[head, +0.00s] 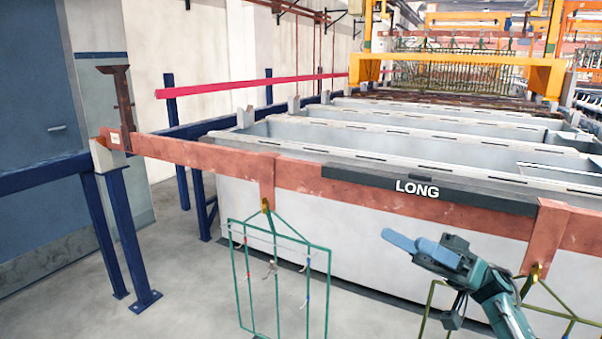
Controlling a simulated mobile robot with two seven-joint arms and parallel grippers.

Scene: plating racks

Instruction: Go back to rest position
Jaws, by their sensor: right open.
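My right gripper (408,243) shows at the lower right of the head view, with blue fingers pointing left. It is open and nothing shows between its fingers. It is in front of the white tank wall, below the copper-coloured bar (330,187). A green wire rack (277,284) hangs from the bar to the left of the gripper, apart from it. A second, olive-coloured rack (553,297) hangs at the right, partly hidden behind my right arm. My left gripper is not in view.
A black label reading LONG (430,188) lies along the bar. White tanks (400,140) stretch back behind it. A blue post (128,240) supports the bar's left end. An orange gantry (460,65) stands at the back. The floor at the lower left is clear.

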